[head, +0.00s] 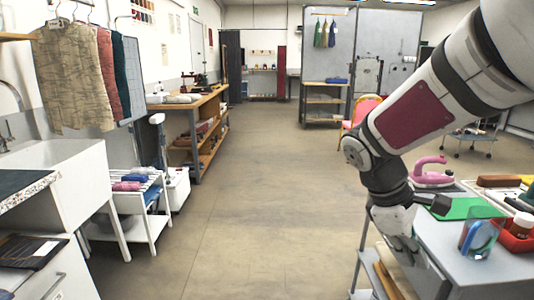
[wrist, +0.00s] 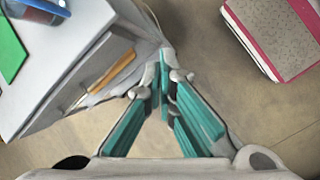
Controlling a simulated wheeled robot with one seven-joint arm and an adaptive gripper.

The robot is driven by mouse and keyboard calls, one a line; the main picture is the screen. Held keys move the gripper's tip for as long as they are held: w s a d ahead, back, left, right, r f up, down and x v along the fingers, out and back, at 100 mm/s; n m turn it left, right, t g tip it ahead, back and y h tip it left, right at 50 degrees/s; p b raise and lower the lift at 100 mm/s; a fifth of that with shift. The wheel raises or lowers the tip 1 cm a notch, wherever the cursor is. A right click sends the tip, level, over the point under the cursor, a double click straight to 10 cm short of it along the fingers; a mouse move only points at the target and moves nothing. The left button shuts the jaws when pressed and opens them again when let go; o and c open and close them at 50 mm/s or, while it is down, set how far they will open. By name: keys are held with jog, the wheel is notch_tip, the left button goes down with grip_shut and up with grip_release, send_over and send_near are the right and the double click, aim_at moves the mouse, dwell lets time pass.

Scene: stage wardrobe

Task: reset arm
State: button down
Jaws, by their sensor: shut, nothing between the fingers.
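My arm reaches in from the upper right of the head view and bends downward at its elbow. My gripper (head: 402,250) hangs beside the left edge of the grey cart (head: 450,255), partly overlapping it in this view. In the wrist view my gripper (wrist: 166,72) shows two teal-padded fingers, brought together at the tips with nothing between them. The floor lies beneath it, and the cart top is at the left of that view.
The cart carries a green mat (head: 466,208), a blue-tinted clear cup (head: 479,238), a red bin (head: 515,238) and a pink iron (head: 432,172). A pink chair (head: 366,106) stands behind. White sink (head: 70,180) and shelves line the left; the middle floor is clear.

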jog(key=s+a+r+m+t+y, duration=0.1)
jog(key=s+a+r+m+y, duration=0.25)
jog(key=s, duration=0.85)
jog(key=s+a+m+t+y, duration=0.15)
jog(key=s+a+m, duration=0.35)
jog(key=s, duration=0.7)
notch_tip(320, 180, up, 19)
jog(key=m+t+p, duration=0.1)
jog(key=t+p, duration=0.1)
jog(key=p, duration=1.6)
jog(key=shift+w+d+y, duration=0.15)
jog(key=shift+d+y, duration=0.15)
jog(key=shift+d, duration=0.05)
jog(key=shift+d+t, duration=0.15)
jog(key=shift+t, duration=0.1)
